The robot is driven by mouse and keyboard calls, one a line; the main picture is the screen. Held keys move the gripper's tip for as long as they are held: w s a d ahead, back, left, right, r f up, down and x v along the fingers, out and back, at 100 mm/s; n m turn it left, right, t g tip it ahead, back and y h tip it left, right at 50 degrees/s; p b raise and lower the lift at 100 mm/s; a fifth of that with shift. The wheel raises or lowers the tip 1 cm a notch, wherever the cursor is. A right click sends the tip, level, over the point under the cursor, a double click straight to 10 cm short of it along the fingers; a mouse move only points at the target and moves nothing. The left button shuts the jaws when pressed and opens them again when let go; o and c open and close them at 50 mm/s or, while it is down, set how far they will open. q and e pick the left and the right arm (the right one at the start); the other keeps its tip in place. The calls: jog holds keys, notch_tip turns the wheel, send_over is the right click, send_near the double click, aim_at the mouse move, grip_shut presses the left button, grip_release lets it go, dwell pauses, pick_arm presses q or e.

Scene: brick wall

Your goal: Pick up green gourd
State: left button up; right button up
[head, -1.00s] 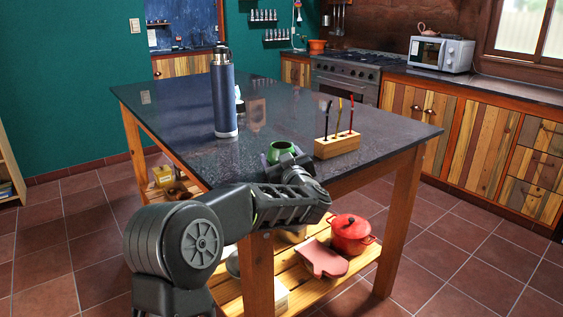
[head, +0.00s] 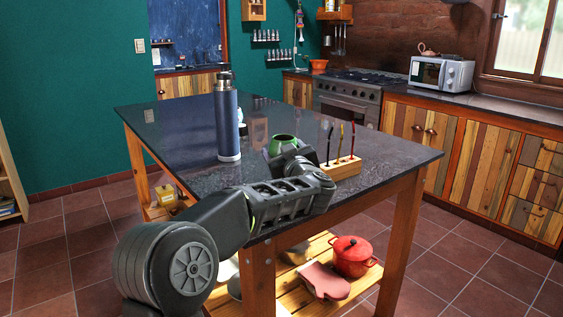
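The green gourd (head: 283,143) is a small, round, cup-like thing with an open dark top. It appears to be off the dark tabletop (head: 185,135), near the front edge and left of the wooden block. My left gripper (head: 288,154) is right at the gourd, on its near side, and moves with it, so it looks shut on it. The hand hides the gourd's lower part, and the fingertips are hardly visible. My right gripper is not in view.
A tall blue bottle (head: 227,122) stands left of the gourd. A wooden block (head: 345,168) with several thin upright sticks stands to the right. A red pot (head: 352,257) and a pink mitt (head: 325,281) are on the lower shelf.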

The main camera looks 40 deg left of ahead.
pick_arm(q)
jog(key=shift+r, duration=0.35)
jog(key=shift+d+f, duration=0.1)
dwell(0.3)
